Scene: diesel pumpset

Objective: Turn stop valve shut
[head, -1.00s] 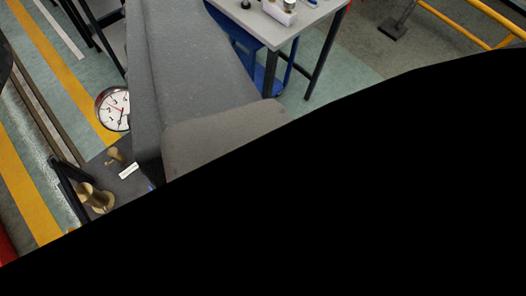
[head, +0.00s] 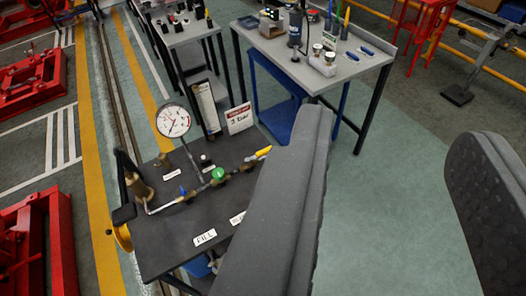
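A small dark bench (head: 165,245) carries a brass pipe line with a round white pressure gauge (head: 173,121). On the line are a blue-handled valve (head: 184,191), a green-handled valve (head: 218,174) and a yellow lever handle (head: 263,152). Small white labels lie near them, too small to read, so I cannot tell which is the stop valve. My gripper (head: 395,150) shows as two dark grey fingers, wide apart with nothing between them. Its left finger stands in front of the bench's right side and hides part of it. The valves are left of that finger, apart from it.
A sign reading "3 bar" (head: 239,118) stands at the bench's back; a "FILL" label (head: 205,237) is at its front. A grey worktable (head: 345,70) with bottles and tools stands behind. Red frames (head: 35,240) are at left. Green floor is free at right.

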